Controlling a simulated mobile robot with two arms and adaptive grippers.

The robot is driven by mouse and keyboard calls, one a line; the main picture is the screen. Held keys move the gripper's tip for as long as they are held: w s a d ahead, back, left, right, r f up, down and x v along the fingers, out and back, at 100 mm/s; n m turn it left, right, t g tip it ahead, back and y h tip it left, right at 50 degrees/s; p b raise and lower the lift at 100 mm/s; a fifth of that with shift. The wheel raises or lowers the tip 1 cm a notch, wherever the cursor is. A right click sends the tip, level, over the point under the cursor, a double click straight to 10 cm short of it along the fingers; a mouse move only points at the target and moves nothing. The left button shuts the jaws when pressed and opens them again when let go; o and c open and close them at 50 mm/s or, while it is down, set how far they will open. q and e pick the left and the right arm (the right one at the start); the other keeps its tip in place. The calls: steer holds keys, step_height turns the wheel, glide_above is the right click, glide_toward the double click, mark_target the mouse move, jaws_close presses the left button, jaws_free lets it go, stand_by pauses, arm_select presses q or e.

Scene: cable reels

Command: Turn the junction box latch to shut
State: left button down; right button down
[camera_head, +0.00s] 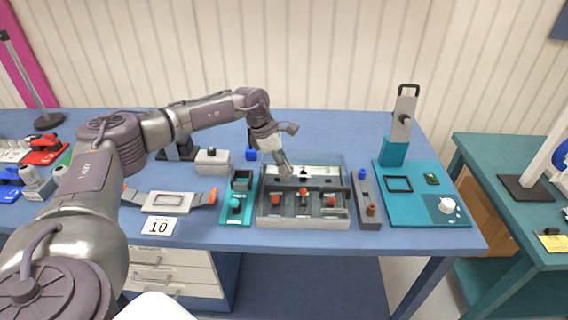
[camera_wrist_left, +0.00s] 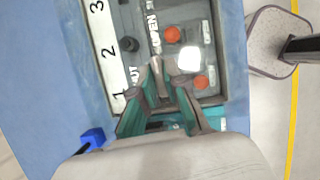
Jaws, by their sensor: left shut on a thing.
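The junction box (camera_head: 262,216) is a grey tray-like box with a clear-looking cover and several orange-red knobs, on the blue table. My left gripper (camera_head: 287,172) reaches down to its back left part. In the left wrist view, the box (camera_wrist_left: 222,99) carries a white strip numbered 1, 2, 3, with OPEN and SHUT lettering. There my left gripper (camera_wrist_left: 157,68) is shut on the latch near the SHUT lettering. The latch is mostly hidden between the fingers, so its exact angle cannot be told. My right gripper is not in view.
A teal block (camera_head: 238,211) stands close left of the box. A teal panel (camera_head: 434,206) lies farther right. A strap-like part (camera_head: 148,199) and card 10 (camera_head: 158,226) lie left.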

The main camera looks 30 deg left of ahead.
arm_select(q)
steer(key=n+t+y, duration=0.1)
steer(key=n, duration=0.2)
steer(key=shift+d+r+n, duration=0.1)
steer(key=shift+n, duration=0.3)
steer(key=shift+n+t+y, duration=0.3)
steer(key=shift+n, duration=0.7)
steer(key=shift+d+n+y+b, duration=0.1)
steer(key=shift+n+y+b, duration=0.3)
steer(key=shift+n, duration=0.5)
steer(key=n+y+b, duration=0.1)
steer(key=n+b, duration=0.1)
steer(key=n+y+b, duration=0.1)
steer(key=n+b, duration=0.1)
steer(key=n, duration=0.1)
steer(key=shift+d+f, duration=0.1)
steer(key=shift+f, duration=0.1)
steer(key=shift+r+n+y+b, duration=0.2)
steer(key=shift+n+y+b, duration=0.6)
steer(key=shift+n+b, duration=1.05)
steer(key=shift+n+p, duration=0.3)
steer(key=shift+n, duration=0.25)
steer(key=c, duration=1.2)
jaws_free()
